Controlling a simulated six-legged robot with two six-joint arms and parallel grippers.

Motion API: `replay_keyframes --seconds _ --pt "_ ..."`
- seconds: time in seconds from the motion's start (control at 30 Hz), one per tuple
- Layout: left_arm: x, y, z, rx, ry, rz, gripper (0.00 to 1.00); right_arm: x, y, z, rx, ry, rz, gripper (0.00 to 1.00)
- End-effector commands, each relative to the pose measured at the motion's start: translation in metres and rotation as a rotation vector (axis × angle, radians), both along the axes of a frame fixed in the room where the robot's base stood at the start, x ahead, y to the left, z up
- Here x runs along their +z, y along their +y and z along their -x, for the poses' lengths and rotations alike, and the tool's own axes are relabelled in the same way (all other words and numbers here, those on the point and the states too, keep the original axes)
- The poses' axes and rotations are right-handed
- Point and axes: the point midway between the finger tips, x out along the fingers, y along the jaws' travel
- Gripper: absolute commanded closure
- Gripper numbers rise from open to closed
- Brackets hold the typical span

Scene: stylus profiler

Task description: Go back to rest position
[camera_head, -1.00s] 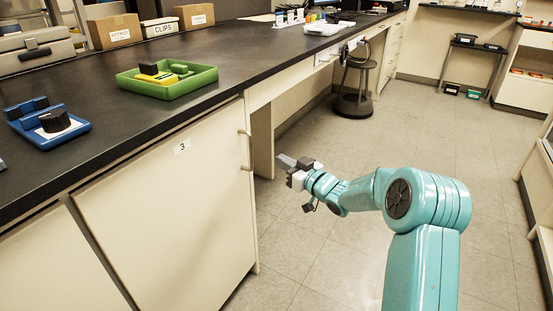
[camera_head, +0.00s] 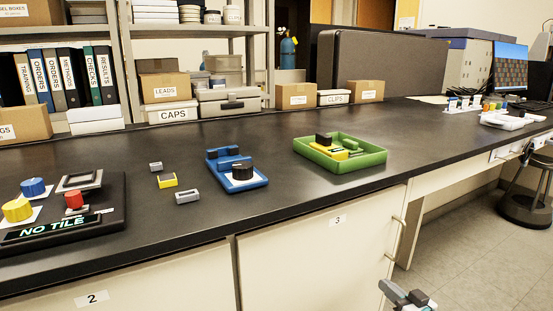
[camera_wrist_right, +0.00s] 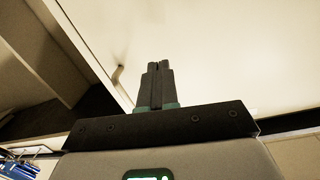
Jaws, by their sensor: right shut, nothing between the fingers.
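My right gripper (camera_head: 407,297) shows at the bottom edge of the head view, in front of the cabinet fronts and below the bench top. In the right wrist view its two fingers (camera_wrist_right: 157,68) are together with nothing between them. Behind them is a pale cabinet door with a handle (camera_wrist_right: 117,76). The gripper appears apart from the bench and holds nothing. Most of my right arm is outside the head view. My left gripper is not in view.
The black bench top (camera_head: 300,215) carries a NO TILE device (camera_head: 60,229), a blue fixture (camera_head: 258,182), a green tray (camera_head: 372,160) and small loose blocks (camera_head: 187,197). A dark stool (camera_head: 524,209) stands at the right. Open floor (camera_head: 450,255) lies right of the cabinets.

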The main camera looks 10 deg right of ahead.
Motion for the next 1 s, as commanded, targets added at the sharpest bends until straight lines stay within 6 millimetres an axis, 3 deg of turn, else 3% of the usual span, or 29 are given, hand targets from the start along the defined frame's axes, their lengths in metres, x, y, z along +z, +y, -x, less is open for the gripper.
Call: replay_keyframes --seconds 0.03,0.17,0.3,0.4,0.5,0.63,0.8,0.83,1.0 --pt "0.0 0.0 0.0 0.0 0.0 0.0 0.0 -0.028 0.041 -0.002 0.036 0.073 -0.061 1.0" --pt "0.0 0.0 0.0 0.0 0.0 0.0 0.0 -0.098 0.124 0.018 0.067 0.304 -0.164 1.0" --pt "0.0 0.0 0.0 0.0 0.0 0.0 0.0 -0.173 0.195 0.074 0.079 0.609 -0.199 1.0" --pt "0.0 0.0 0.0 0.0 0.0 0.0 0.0 -0.214 0.225 0.126 0.076 0.822 -0.188 1.0" --pt "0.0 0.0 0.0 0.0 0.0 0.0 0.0 -0.242 0.241 0.178 0.065 1.008 -0.163 1.0" --pt "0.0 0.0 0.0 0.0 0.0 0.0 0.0 -0.264 0.245 0.241 0.038 1.223 -0.134 1.0" --pt "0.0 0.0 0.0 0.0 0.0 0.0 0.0 -0.272 0.241 0.312 0.043 1.479 -0.066 1.0" --pt "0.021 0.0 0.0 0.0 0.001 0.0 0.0 -0.25 0.24 0.309 0.042 1.465 -0.067 1.0" --pt "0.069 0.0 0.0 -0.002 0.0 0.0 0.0 -0.203 0.241 0.308 0.041 1.461 -0.069 1.0"
